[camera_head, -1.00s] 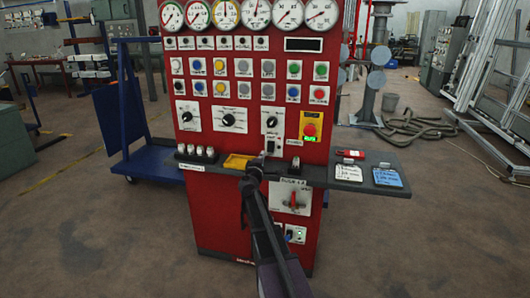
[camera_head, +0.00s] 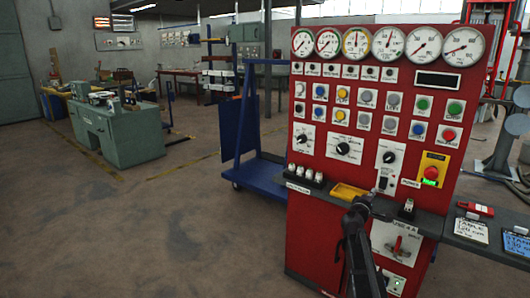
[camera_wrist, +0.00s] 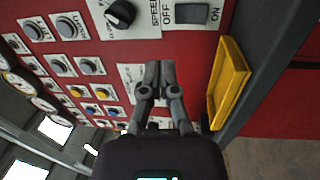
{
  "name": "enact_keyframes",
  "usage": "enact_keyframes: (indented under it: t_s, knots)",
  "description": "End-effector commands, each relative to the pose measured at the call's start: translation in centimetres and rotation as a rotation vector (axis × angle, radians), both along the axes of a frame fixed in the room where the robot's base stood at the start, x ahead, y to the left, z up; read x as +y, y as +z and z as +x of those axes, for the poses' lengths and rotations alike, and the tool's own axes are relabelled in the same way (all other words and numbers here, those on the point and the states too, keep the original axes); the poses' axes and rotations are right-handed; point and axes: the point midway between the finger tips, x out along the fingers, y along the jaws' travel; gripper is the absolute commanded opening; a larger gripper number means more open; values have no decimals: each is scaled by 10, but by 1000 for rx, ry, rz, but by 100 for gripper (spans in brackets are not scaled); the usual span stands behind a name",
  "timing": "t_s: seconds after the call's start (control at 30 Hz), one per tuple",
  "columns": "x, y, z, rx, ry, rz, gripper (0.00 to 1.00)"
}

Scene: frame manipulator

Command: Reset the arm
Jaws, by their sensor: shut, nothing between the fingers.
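My gripper (camera_head: 362,205) is at the front of the red control panel (camera_head: 325,222), above its grey shelf and just right of the yellow tray (camera_head: 349,192). In the wrist view my gripper (camera_wrist: 154,70) has its fingers together with nothing between them. They point at the panel face close to a white label, and I cannot tell whether they touch it. The yellow tray (camera_wrist: 229,80) lies to the right of the fingers there. My dark arm reaches up from the bottom of the head view.
An on/off switch (camera_wrist: 192,13) and a speed knob (camera_wrist: 120,13) are close to the fingers. A red emergency button (camera_head: 432,173) is at the panel's right. A blue cart (camera_head: 262,172) stands left of the panel. A green machine (camera_head: 118,130) is farther left. The floor at left is clear.

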Motion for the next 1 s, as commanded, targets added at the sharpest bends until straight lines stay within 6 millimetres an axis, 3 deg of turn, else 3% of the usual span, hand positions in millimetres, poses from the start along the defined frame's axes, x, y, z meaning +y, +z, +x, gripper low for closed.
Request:
enact_keyframes:
  t_s: [0.27, 0.57, 0.77, 1.0]
  knots:
    - [11, -18, -33, -46, -91, 179, 0]
    - [40, -68, -86, -47, -251, 509, 0]
    - [72, -108, -123, 10, -353, 738, 0]
    - [125, -154, -170, 139, -458, 1010, 0]
